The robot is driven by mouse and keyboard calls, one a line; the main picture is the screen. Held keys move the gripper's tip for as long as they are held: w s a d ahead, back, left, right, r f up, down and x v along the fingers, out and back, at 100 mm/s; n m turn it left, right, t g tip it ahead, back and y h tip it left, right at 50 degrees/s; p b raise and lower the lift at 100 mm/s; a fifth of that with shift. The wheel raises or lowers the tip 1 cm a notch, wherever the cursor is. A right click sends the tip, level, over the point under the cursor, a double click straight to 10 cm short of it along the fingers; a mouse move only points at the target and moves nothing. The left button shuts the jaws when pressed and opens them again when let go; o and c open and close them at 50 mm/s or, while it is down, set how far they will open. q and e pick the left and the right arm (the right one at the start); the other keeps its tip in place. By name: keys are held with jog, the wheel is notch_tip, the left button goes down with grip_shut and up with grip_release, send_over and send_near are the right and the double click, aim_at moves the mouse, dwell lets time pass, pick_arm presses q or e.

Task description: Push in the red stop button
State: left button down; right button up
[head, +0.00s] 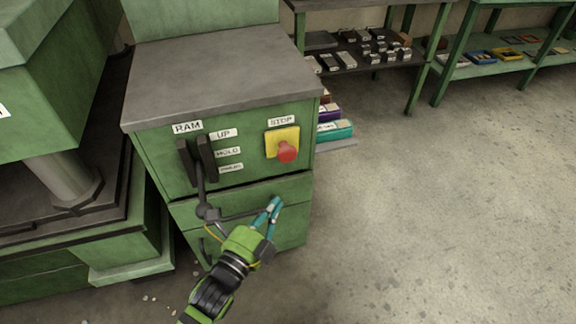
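The red stop button (287,152) sits on a yellow plate (281,138) on the front of the green cabinet, under a STOP label (281,121). The button stands out from the plate. My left gripper (275,203) is below the button, in front of the cabinet's drawers and apart from the button. Its teal fingers come together at the tips, with nothing seen between them. My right gripper is not in view.
A dark RAM lever (199,165) sticks out of the cabinet (240,185) left of the button, beside labels. A green press (50,140) stands at the left. Shelves (365,60) stand behind. The floor at the right is clear.

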aim_at(289, 156)
pick_arm(q)
jog(key=shift+w+d+b, duration=0.2)
jog(key=shift+w+d, duration=0.2)
jog(key=shift+w, duration=1.95)
jog(key=shift+w+d+b, duration=0.25)
jog(key=shift+w+d, duration=0.2)
jog(key=shift+w, duration=1.85)
jog(key=shift+w+d+b, duration=0.2)
jog(key=shift+w+d, duration=0.2)
jog(key=shift+w, duration=1.95)
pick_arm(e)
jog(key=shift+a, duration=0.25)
